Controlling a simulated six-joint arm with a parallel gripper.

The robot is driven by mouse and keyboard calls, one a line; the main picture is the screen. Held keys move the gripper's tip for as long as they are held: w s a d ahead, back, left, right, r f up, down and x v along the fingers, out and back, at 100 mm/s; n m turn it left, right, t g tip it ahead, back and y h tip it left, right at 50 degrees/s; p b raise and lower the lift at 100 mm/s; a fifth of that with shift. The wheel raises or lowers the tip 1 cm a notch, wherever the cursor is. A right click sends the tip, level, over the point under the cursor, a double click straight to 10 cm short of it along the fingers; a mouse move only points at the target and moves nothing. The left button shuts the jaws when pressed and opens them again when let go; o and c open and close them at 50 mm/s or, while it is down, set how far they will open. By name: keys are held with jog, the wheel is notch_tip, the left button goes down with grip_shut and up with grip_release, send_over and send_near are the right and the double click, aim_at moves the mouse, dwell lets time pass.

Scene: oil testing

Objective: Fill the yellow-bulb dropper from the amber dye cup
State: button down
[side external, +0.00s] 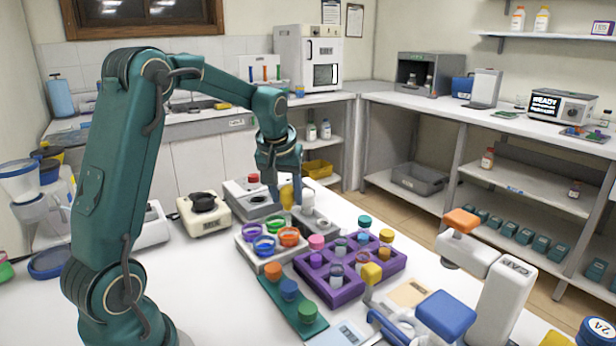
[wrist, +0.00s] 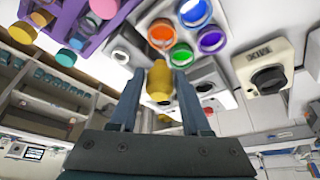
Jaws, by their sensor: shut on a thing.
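My gripper (side external: 284,194) is shut on the yellow-bulb dropper (side external: 286,195), which hangs bulb-up between the fingers. In the wrist view, the bulb (wrist: 159,82) sits between the two fingers of my gripper (wrist: 159,78). The dropper's thin clear tip is hard to make out. The orange cup (side external: 289,236), which looks like the amber dye cup, stands in the tray in front of and below the gripper. It also shows in the wrist view (wrist: 162,33), beyond the bulb. The dropper appears above and apart from the cups in the side view.
Green (side external: 277,224), purple (side external: 251,231) and blue (side external: 264,246) cups share the grey tray with the orange cup. A purple rack (side external: 345,285) with several vials stands to the right. A grey device (side external: 250,205) and a cream stirrer (side external: 204,211) stand behind and left.

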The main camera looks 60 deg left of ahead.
aim_at(287, 210)
jog(key=shift+f, duration=1.9)
dwell(0.6)
dwell(0.6)
jog(key=c, duration=0.9)
grip_release()
jog(key=shift+r, duration=0.15)
jog(key=shift+r, duration=2.7)
